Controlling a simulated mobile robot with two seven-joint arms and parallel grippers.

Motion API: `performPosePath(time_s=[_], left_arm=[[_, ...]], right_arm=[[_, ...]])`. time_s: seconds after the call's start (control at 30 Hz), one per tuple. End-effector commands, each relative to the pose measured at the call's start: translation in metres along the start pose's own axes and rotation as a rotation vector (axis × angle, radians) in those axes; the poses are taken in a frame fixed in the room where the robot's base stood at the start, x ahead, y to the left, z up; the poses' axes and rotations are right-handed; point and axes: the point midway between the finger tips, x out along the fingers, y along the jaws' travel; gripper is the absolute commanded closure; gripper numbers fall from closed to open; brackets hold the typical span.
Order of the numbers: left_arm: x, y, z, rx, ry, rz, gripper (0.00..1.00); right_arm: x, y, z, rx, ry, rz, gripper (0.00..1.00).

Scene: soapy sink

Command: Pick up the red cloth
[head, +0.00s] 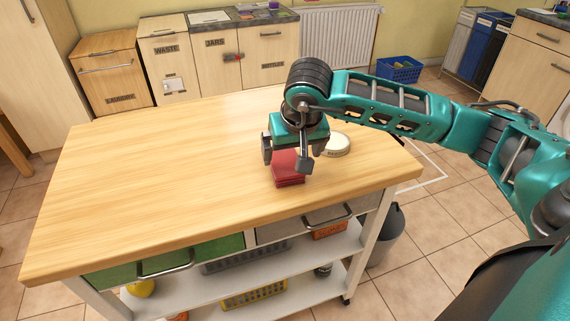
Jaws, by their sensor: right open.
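The red cloth (289,177) lies folded in a small stack on the wooden worktop, near its front right edge. My right gripper (287,160) is open, pointing down over the cloth, with one finger to the left of it and one in front at its right. The gripper hides part of the cloth's back. I cannot tell whether the fingers touch it. My left gripper is not in view.
A round, pale-topped tin (337,144) stands just right of the cloth, close to my right gripper. The left and middle of the worktop (160,170) are clear. A grey bucket (386,240) stands on the floor at the right.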

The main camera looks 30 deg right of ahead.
Motion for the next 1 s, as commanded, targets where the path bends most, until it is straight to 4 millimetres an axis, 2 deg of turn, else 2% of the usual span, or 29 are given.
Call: performPosePath(time_s=[0.2,0.3,0.6,1.0], left_arm=[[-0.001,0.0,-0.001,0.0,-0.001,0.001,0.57],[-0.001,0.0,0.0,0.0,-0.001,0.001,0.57],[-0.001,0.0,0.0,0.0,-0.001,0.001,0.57],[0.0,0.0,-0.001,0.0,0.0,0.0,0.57]], right_arm=[[0.034,-0.007,0.001,0.001,-0.006,0.0,0.01],[0.044,-0.007,0.0,0.001,-0.004,0.0,0.01],[0.048,-0.007,-0.001,0.0,-0.002,-0.001,0.02],[0.047,-0.007,-0.001,0.0,-0.002,-0.001,0.4]])
